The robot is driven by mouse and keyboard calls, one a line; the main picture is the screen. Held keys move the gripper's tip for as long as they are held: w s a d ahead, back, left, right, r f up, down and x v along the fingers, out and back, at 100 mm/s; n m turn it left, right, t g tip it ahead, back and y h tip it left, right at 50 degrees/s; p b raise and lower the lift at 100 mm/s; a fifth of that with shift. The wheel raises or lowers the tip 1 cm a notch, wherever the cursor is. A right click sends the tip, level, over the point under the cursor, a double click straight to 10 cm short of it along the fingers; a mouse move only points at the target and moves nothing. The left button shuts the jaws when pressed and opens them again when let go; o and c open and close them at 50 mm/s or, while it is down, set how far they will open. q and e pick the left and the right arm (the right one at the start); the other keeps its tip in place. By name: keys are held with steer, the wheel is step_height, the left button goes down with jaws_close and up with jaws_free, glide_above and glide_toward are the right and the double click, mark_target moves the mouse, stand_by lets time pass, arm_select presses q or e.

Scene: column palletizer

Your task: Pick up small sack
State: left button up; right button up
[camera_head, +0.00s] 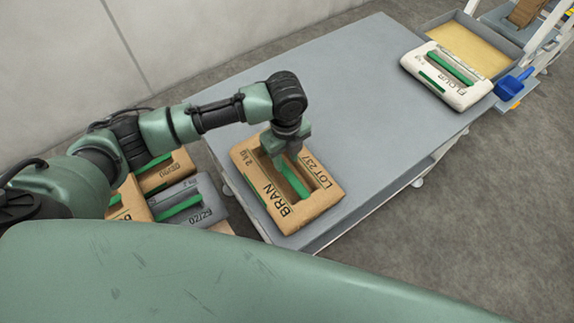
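A small brown paper sack marked BRAN, 2 kg and LOT 237 (322,202) lies flat near the front left end of the grey table. A green strip runs along the slot in its middle. My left gripper (283,160) points down over the sack's far half, at the end of the green strip. Its fingertips partly cover the sack, and I cannot tell whether they are open or shut on the strip. A white sack marked FLOUR (420,62) with a green strip lies at the table's far right end. My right gripper is not in view.
Brown sacks (166,174) and a grey sack (189,201) with green strips lie lower, left of the grey table (345,85). Past the table's far end are a tray with a yellowish bottom (470,47) and a blue scoop (512,84). The table's middle is clear.

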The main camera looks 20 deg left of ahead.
mark_target(284, 168)
arm_select(q)
steer(key=shift+s+f+p, duration=0.3)
steer(key=shift+s+f, duration=0.25)
steer(key=shift+f, duration=0.3)
steer(key=shift+w+a+f, duration=0.1)
steer(key=shift+a+f, duration=0.05)
steer(key=shift+f, duration=0.65)
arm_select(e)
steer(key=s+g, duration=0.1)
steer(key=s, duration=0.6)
arm_select(q)
steer(key=shift+w+f, duration=0.15)
steer(key=shift+f, duration=0.5)
steer(key=shift+w+f, duration=0.15)
steer(key=shift+f, duration=0.45)
steer(key=c, duration=0.4)
jaws_close()
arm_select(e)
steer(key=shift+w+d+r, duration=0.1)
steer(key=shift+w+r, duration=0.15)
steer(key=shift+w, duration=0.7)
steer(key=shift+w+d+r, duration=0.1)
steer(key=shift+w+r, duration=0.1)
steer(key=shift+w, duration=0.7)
arm_select(q)
steer(key=shift+r, duration=0.1)
